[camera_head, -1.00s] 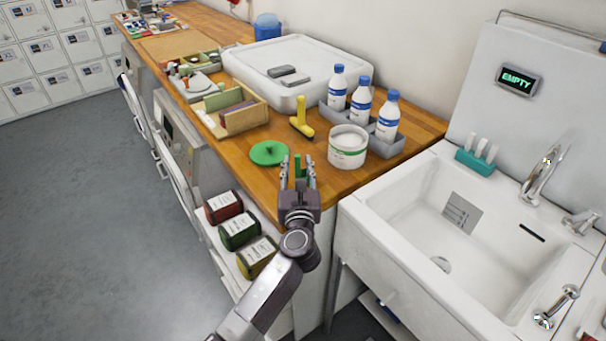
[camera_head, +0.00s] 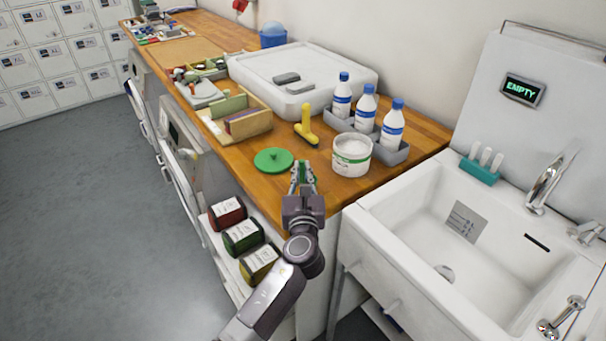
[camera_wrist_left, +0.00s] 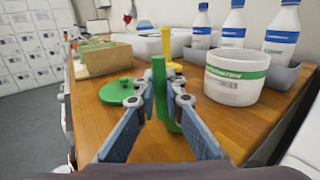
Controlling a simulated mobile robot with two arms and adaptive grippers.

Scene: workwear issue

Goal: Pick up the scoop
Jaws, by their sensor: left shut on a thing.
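The green scoop (camera_wrist_left: 160,88) stands between the fingers of my left gripper (camera_head: 303,180), which is shut on it. In the left wrist view the left gripper (camera_wrist_left: 160,105) has a finger on each side of the scoop's upright green part. Only a little of the scoop shows in the head view, between the fingertips. A white tub (camera_head: 351,156) with a green band stands just right of the gripper; it also shows in the left wrist view (camera_wrist_left: 233,80). A round green lid (camera_head: 273,160) lies to the gripper's left. My right gripper is not in view.
A yellow tool (camera_head: 306,126) stands behind the tub and lid. White bottles with blue caps (camera_head: 364,108) stand in a grey tray (camera_head: 396,155). A wooden box (camera_head: 256,124) is farther left. A sink (camera_head: 424,222) lies to the right.

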